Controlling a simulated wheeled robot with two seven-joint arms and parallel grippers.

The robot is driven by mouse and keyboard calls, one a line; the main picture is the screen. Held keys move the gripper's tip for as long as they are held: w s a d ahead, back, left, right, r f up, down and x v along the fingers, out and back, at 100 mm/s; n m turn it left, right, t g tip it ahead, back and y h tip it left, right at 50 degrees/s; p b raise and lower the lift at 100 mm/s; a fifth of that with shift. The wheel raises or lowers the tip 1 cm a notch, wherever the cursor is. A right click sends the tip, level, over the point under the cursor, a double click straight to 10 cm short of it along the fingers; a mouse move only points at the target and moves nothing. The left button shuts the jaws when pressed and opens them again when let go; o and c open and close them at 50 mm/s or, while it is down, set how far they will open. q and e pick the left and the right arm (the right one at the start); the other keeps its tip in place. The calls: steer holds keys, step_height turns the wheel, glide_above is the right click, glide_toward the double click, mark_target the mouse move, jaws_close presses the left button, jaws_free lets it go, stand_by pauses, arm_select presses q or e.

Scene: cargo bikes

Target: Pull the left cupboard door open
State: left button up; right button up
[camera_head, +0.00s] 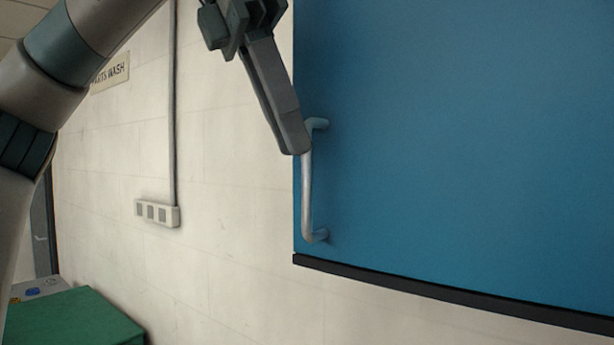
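The left cupboard door (450,150) is a flat blue panel filling the right half of the view. Its lower edge looks flush along the dark strip beneath, with no gap visible. A pale grey upright bar handle (308,195) is fixed near its left edge. My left gripper (296,148) comes down from the top, tilted, with its fingertip over the upper part of the handle. I see the fingers edge-on, so one hides the other. I cannot tell whether they touch or grip the bar. My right gripper is out of view.
A dark strip (420,287) runs under the door. The white wall (230,200) on the left carries a socket box (157,213), a conduit (172,100) and a sign (112,72). A green box-like thing (75,318) stands low at the left. Below the door is bare wall.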

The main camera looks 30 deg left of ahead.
arm_select(q)
steer(key=p, duration=0.1)
glide_above(307, 226)
steer(key=shift+w+a+f, duration=0.1)
steer(key=shift+w+f, duration=0.05)
steer(key=shift+f, duration=1.25)
steer(key=shift+w+a+f, duration=0.1)
steer(key=shift+f, duration=1.25)
jaws_close()
